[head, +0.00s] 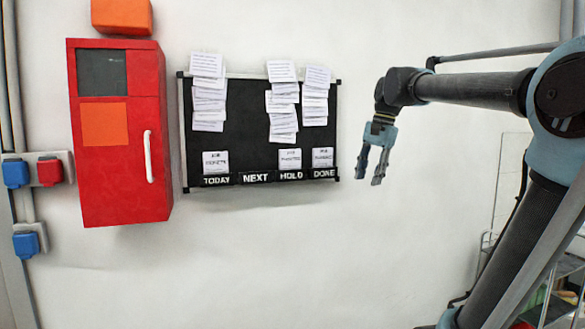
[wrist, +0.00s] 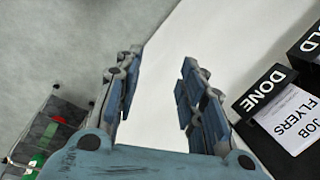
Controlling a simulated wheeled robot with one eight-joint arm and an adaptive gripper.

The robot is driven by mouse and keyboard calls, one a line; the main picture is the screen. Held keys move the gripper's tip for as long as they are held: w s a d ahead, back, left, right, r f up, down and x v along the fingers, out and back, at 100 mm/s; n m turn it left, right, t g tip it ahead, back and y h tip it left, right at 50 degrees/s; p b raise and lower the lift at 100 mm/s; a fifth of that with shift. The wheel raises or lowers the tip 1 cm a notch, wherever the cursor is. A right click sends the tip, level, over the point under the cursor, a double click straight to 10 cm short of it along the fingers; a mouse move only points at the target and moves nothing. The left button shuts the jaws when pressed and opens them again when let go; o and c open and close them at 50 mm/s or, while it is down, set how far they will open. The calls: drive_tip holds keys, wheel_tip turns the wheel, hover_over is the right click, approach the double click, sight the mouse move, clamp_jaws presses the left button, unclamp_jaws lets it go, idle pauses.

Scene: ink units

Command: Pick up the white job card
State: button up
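White job cards stand in the slots of a black wall board (head: 240,140). In the head view one card (head: 215,162) is above TODAY, one card (head: 290,159) above HOLD and one card (head: 322,157) above DONE. The NEXT slot shows no card. In the wrist view the DONE card (wrist: 297,118) reads "JOB FLYERS" and lies right of my gripper (wrist: 152,90). My gripper also shows in the head view (head: 370,178), right of the board and apart from it. Its fingers are open with nothing between them.
Overlapping white sheets (head: 208,92) hang along the board's top. A red wall cabinet (head: 120,135) with an orange box (head: 122,16) above it is at left, beside blue and red sockets (head: 49,171). A shelf rack (head: 555,300) stands lower right. The wall below the board is clear.

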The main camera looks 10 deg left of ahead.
drive_tip(key=w+a+r+m+g, duration=0.1)
drive_tip(key=w+a+r, duration=0.2)
drive_tip(key=a+r, duration=0.25)
drive_tip(key=w+a+r+m, duration=0.2)
drive_tip(key=w+a+r, duration=0.15)
drive_tip(key=r, duration=0.25)
drive_tip(key=m+g+y, duration=0.1)
drive_tip(key=m+g, duration=0.1)
drive_tip(key=m, duration=0.1)
approach(290, 157)
drive_tip(key=x, duration=0.4)
drive_tip(key=shift+w+a+f, duration=0.3)
drive_tip(key=shift+a, duration=0.05)
drive_tip(key=shift+w+x, duration=0.2)
drive_tip(key=shift+x, duration=2.4)
drive_tip(key=shift+d+f, duration=0.1)
drive_tip(key=shift+d, duration=0.1)
clamp_jaws()
